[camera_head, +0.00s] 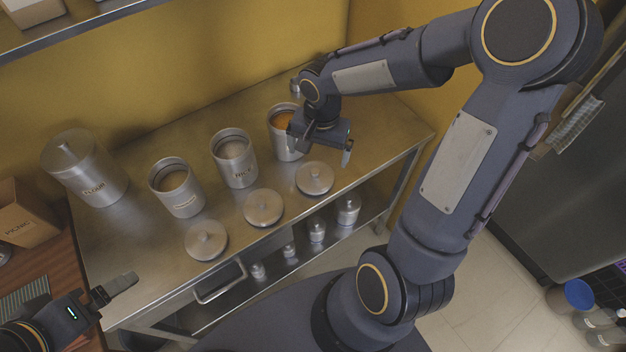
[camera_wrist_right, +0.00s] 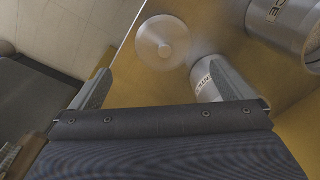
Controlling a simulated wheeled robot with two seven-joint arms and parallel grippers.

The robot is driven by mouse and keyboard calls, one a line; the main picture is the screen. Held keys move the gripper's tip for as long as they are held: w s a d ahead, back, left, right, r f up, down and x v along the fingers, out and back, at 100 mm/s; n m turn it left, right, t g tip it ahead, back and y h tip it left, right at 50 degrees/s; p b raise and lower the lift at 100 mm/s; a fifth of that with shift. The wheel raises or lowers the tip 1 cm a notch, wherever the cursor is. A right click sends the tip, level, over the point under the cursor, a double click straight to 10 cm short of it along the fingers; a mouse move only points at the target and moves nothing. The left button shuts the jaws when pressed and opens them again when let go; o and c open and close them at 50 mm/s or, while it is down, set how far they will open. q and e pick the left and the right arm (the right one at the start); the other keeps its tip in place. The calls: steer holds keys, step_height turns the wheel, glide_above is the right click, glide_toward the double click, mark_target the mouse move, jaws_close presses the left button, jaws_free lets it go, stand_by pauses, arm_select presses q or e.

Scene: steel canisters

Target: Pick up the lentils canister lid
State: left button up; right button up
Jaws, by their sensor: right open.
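Three round steel lids with knobs lie on the steel table in the head view: a right lid (camera_head: 314,178), a middle lid (camera_head: 263,207) and a left lid (camera_head: 206,240). The right lid lies in front of an open canister with orange contents (camera_head: 283,118), likely the lentils; its label is mostly hidden. In the wrist view a lid (camera_wrist_right: 163,42) lies beside a canister with a partly hidden label (camera_wrist_right: 207,88). My right gripper (camera_head: 321,149) is open and empty above the table near that canister and lid. My left gripper (camera_head: 113,290) is at lower left, finger gap unclear.
The RICE canister (camera_head: 234,158) and another open canister (camera_head: 177,187) stand left of the orange one. A closed FLOUR canister (camera_head: 86,168) stands at far left. Small canisters (camera_head: 348,208) stand on the shelf below. A yellow wall (camera_head: 190,70) bounds the back.

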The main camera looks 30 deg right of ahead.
steer(key=m, duration=0.1)
glide_above(314, 173)
steer(key=shift+g, duration=0.3)
steer(key=f, duration=0.4)
steer(key=shift+w+f, duration=0.2)
steer(key=shift+f, duration=0.05)
steer(key=f, duration=0.7)
steer(key=shift+s+p, duration=0.2)
steer(key=shift+p, duration=0.15)
steer(key=c, duration=0.7)
